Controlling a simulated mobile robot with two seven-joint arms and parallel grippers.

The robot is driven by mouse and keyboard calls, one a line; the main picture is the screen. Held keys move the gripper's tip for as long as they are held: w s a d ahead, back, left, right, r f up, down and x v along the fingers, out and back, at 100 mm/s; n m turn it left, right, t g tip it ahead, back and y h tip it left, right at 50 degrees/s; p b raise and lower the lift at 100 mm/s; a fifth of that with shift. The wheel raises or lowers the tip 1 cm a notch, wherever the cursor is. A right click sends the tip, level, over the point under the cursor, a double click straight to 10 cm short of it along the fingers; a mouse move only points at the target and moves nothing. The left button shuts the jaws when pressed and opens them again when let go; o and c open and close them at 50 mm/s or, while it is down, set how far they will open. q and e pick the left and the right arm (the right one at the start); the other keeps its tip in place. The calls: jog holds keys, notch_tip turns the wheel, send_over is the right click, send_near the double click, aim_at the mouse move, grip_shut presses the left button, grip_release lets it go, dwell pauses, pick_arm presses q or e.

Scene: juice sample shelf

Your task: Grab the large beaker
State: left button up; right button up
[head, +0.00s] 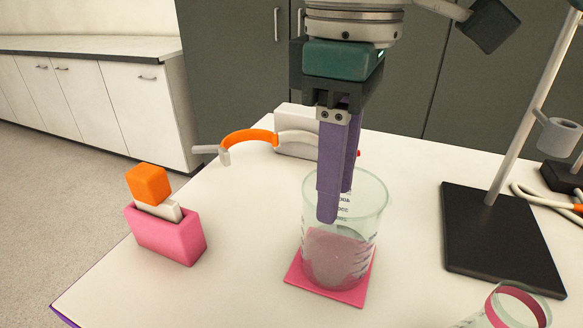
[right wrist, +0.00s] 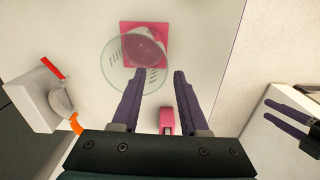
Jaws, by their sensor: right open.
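The large beaker (head: 345,255) is clear, with dark graduation marks, and stands upright on a pink square mat (head: 296,280). Its lower part looks pinkish. My right gripper (head: 337,205) points down at the beaker, open, with purple fingers overlapping its upper part in the head view. In the right wrist view the fingers (right wrist: 158,72) are apart, and the beaker (right wrist: 122,62) lies mostly ahead and to the left of the gap. I cannot tell whether a finger touches the glass. My left gripper (right wrist: 267,109) shows only in the right wrist view, its fingers apart and empty.
A pink holder (head: 165,238) with an orange-topped item stands left of the beaker. A white device (head: 295,125) with an orange-grey arm is behind. A black stand base (head: 500,240) is to the right. Another glass vessel (head: 535,300) with a pink band is at the lower right.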

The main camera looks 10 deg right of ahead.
send_over(324, 285)
notch_tip(324, 285, down, 7)
jog(key=shift+w+f, duration=0.15)
jog(key=shift+f, duration=0.05)
grip_shut()
dwell(0.4)
dwell(1.1)
